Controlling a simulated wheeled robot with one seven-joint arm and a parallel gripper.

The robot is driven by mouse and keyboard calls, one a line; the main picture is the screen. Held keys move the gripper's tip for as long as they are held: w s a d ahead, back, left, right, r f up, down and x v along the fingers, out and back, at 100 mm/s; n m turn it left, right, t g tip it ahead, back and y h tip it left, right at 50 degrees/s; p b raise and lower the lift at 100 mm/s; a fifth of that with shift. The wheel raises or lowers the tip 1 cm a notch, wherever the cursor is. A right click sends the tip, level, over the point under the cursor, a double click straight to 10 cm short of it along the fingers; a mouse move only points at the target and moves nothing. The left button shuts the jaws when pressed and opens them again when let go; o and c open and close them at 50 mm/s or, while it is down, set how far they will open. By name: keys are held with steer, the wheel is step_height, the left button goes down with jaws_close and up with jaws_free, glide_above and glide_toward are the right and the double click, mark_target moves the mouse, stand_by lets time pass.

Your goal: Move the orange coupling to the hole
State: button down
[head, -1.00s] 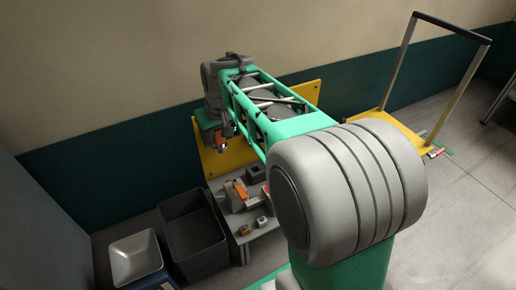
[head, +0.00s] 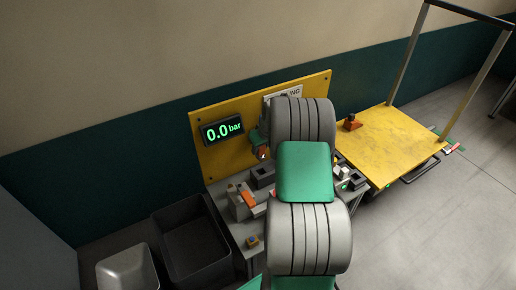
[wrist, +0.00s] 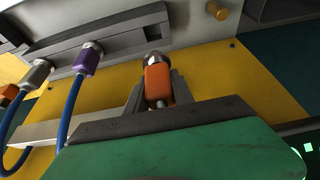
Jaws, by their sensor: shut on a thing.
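My gripper (wrist: 157,92) is shut on the orange coupling (wrist: 158,80), with one grey finger on each side of it in the wrist view. The coupling's silver metal end points away from my gripper toward a grey bar (wrist: 120,42). I cannot tell whether that end touches the bar. I cannot make out the hole itself. In the head view the coupling (head: 263,153) is a small orange spot in front of the yellow panel (head: 275,100). My arm hides most of my gripper there.
A purple coupling (wrist: 88,58) and a grey one (wrist: 38,72), both with blue hoses, sit at the bar. A display (head: 222,131) reads 0.0 bar. A clamp with an orange part (head: 247,198) stands on the bench. Bins are at left, a yellow cart (head: 385,140) at right.

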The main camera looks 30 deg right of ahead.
steer(key=shift+s+d, duration=0.1)
steer(key=shift+s, duration=0.1)
steer(key=shift+f, duration=0.25)
steer(key=shift+f+b, duration=2.35)
steer(key=shift+f, duration=1.6)
steer(key=c, duration=1)
jaws_free()
